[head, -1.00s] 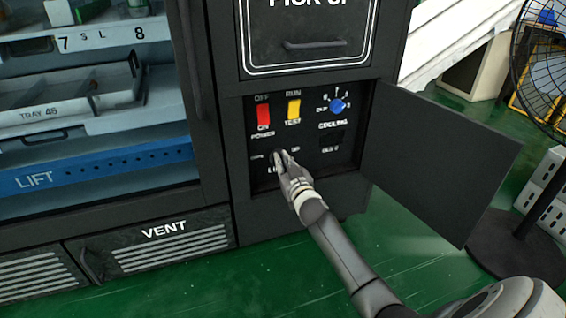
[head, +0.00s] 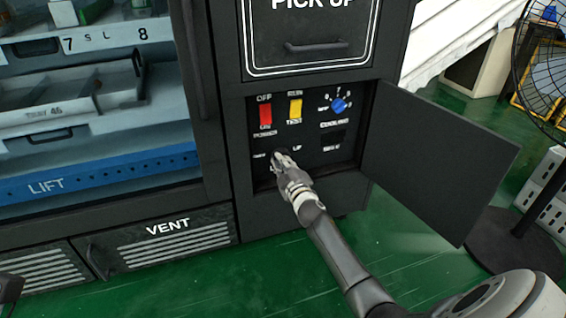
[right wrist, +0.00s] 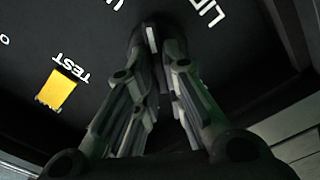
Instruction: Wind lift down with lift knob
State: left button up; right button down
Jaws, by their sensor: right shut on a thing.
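The lift knob (right wrist: 136,38) is dark with a white pointer line, on the black control panel. My right gripper (head: 281,158) is at the panel's lower left, shut on the knob; its fingers hide most of it in the head view. In the right wrist view both fingers (right wrist: 155,52) close around the knob from either side. The lift (head: 110,172) is a blue beam with a row of holes behind the cabinet glass, below the tray (head: 100,90). A dark shape at the head view's lower left edge may be my left gripper (head: 8,288); its jaws cannot be made out.
Above the knob are a red power switch (head: 265,112), a yellow run/test switch (head: 295,109) and a blue cooling knob (head: 339,105). The panel door (head: 440,160) stands open to the right. A fan (head: 545,80) stands at far right. Green floor lies in front.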

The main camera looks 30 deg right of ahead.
jog(key=n, duration=0.3)
jog(key=f+n, duration=0.1)
jog(key=n, duration=0.2)
jog(key=shift+a+n+b, duration=0.1)
jog(key=shift+n+b, duration=0.2)
jog(key=shift+n, duration=0.1)
dwell(0.4)
jog(key=c, duration=1.5)
grip_release()
jog(key=shift+r, duration=0.1)
jog(key=v, duration=1.2)
jog(key=shift+s, duration=0.1)
jog(key=shift+o, duration=0.2)
